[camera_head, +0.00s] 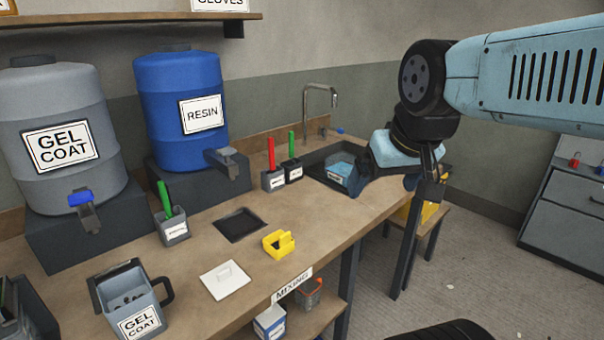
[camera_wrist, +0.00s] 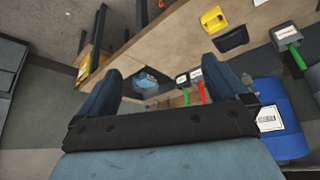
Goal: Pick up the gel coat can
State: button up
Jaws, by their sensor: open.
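The gel coat can (camera_head: 138,296) is a small grey open container with a dark handle and a white "GEL COAT" label. It stands upright on the bench at the front left in the head view, with dark bits visible inside. My gripper (camera_head: 393,188) is open and empty near the bench's right end, by the sink, far to the right of the can. In the wrist view my gripper (camera_wrist: 163,72) shows its two dark blue fingers spread apart. I cannot make out the can in the wrist view.
A grey drum (camera_head: 57,115), also labelled "GEL COAT", and a blue resin drum (camera_head: 180,110) stand on dark stands behind. Brush pots (camera_head: 172,228), a white lid (camera_head: 225,280), a yellow holder (camera_head: 279,244) and a sink (camera_head: 318,160) line the bench.

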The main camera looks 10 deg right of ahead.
aim_at(130, 303)
jog(key=u, duration=1.5)
jog(key=k, duration=0.5)
jog(key=u, duration=0.15)
jog(key=i, duration=0.5)
jog(key=z, duration=0.1)
